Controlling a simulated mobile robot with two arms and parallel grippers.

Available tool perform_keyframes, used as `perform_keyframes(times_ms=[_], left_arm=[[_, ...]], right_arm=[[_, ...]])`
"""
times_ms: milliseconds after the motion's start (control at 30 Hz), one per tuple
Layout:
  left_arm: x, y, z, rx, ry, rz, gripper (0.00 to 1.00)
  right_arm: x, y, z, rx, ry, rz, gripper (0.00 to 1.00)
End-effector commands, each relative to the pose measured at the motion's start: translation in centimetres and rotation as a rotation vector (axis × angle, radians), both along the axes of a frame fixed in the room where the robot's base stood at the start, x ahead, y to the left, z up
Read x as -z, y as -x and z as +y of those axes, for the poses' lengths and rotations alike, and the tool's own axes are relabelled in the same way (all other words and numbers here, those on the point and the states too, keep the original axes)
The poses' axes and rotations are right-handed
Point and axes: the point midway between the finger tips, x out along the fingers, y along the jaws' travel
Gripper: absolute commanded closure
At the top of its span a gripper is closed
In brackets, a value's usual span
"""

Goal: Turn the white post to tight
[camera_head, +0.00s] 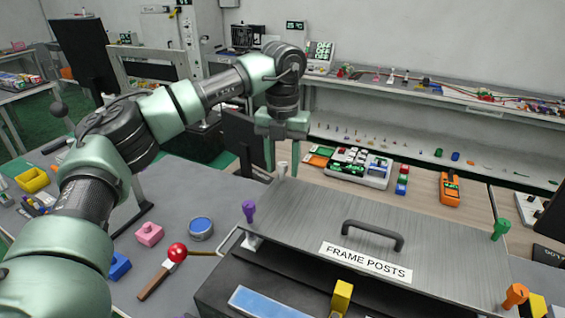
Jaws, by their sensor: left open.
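The grey metal panel labelled FRAME POSTS (330,215) carries coloured posts near its corners. The white post (281,169) stands at its far left corner. My left gripper (282,168) points down over that corner with its two fingers apart. In the picture one finger is on each side of the white post; I cannot tell whether either touches it. The post's lower part meets the panel. My right gripper is not in view.
Purple (249,210), green (501,228), orange (515,295) and yellow (341,297) posts or knobs stand around the panel. A black handle (373,234) rises from its middle. A red-knobbed lever (177,253) is at left. Small devices sit behind on the bench.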

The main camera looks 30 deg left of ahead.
Motion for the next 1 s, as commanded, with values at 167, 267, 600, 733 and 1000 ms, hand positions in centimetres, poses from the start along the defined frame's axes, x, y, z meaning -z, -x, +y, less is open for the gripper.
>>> perform_keyframes(times_ms=[167, 267, 600, 733, 1000], left_arm=[[0.75, 0.05, 0.02, 0.000, 0.000, 0.001, 0.58], [0.78, 0.03, 0.01, 0.000, 0.000, 0.000, 0.58], [0.75, 0.01, 0.01, 0.000, 0.000, 0.000, 1.00], [0.73, 0.00, 0.00, 0.005, 0.000, -0.001, 1.00], [0.66, -0.03, -0.02, 0.089, 0.002, -0.002, 1.00]], right_arm=[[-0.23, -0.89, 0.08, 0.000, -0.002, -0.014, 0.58], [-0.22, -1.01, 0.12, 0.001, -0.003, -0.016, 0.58], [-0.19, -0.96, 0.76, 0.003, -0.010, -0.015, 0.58], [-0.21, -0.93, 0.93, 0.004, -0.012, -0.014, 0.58], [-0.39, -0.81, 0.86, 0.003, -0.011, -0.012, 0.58]])
